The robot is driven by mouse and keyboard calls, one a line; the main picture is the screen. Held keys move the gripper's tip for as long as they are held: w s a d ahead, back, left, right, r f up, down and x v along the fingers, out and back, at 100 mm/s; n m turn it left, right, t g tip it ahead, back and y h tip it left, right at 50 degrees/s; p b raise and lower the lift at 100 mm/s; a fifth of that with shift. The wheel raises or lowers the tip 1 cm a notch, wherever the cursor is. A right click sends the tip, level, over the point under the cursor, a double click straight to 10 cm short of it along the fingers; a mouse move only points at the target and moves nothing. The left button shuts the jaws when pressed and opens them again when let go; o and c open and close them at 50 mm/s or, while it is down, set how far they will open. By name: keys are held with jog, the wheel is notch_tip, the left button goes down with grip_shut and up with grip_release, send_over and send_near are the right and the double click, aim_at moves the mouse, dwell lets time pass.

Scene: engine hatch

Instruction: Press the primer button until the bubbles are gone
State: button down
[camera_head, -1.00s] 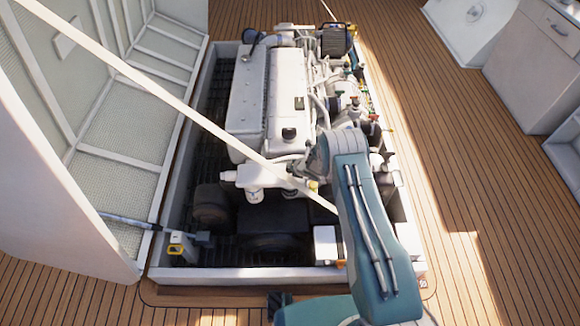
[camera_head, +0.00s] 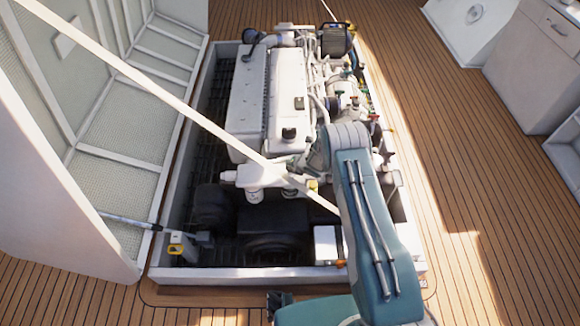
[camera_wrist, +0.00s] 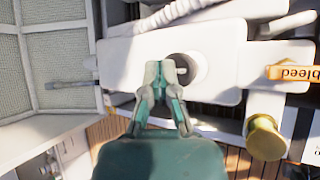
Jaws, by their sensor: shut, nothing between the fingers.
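In the wrist view my gripper (camera_wrist: 159,72) is shut and empty, with its fingertips in front of a white housing (camera_wrist: 222,62). No bubbles can be made out.
An orange tag reading "bleed" (camera_wrist: 292,72) and a brass knob (camera_wrist: 265,138) are at the right in the wrist view. In the head view the white engine (camera_head: 262,100) fills the hatch. A pale diagonal strut (camera_head: 150,88) crosses in front. The wooden deck (camera_head: 480,190) is clear at right.

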jog(key=shift+r, duration=0.15)
jog(key=shift+r, duration=2.5)
jog(key=w+d+r+m+t+h, duration=0.1)
jog(key=d+r+m+h, duration=0.2)
jog(key=r, duration=0.6)
jog(key=w+d+r+m, duration=0.1)
jog(key=d+r+m, duration=0.3)
jog(key=r, duration=0.6)
jog(key=s+d+r+m+h, duration=0.15)
jog(key=s+r+m, duration=0.25)
jog(key=r, duration=0.4)
jog(key=s+d+r+m+h, duration=0.1)
jog(key=s+d+r+m, duration=0.3)
jog(key=r, duration=0.3)
jog(key=s+d+r+m+g+h, duration=0.1)
jog(key=s+r+m, duration=0.4)
jog(key=s, duration=0.3)
jog(key=s+d+r+m, duration=0.2)
jog(key=s+r+m, duration=0.35)
jog(key=s, duration=0.25)
jog(key=s+a+r+m+g+y, duration=0.1)
jog(key=s+m, duration=0.7)
jog(key=s, duration=1.3)
jog(key=shift+a+m+g, duration=0.35)
jog(key=shift+a+g, duration=0.05)
